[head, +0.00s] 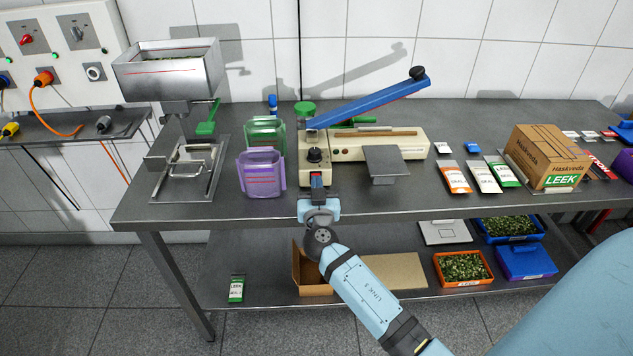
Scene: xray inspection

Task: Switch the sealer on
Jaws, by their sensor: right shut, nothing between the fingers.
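The sealer (385,146) stands on the steel table, with a cream body and a long blue lever arm (370,98) raised towards the right and ending in a black knob. A black dial (315,155) sits on its front left block, with small red lights beside it. My right gripper (316,180) is shut and empty, right at the front of that block, below the dial. A small red part shows by its fingertips, and the gripper hides the lower front of the block. I cannot tell whether it touches the sealer. My left gripper is not in view.
A purple bin (262,174) and a green bin (267,133) stand left of the sealer. A steel hopper (170,72) is further left. Seed packets (455,178) and a cardboard box (545,155) lie to the right. The lower shelf holds an open carton and trays.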

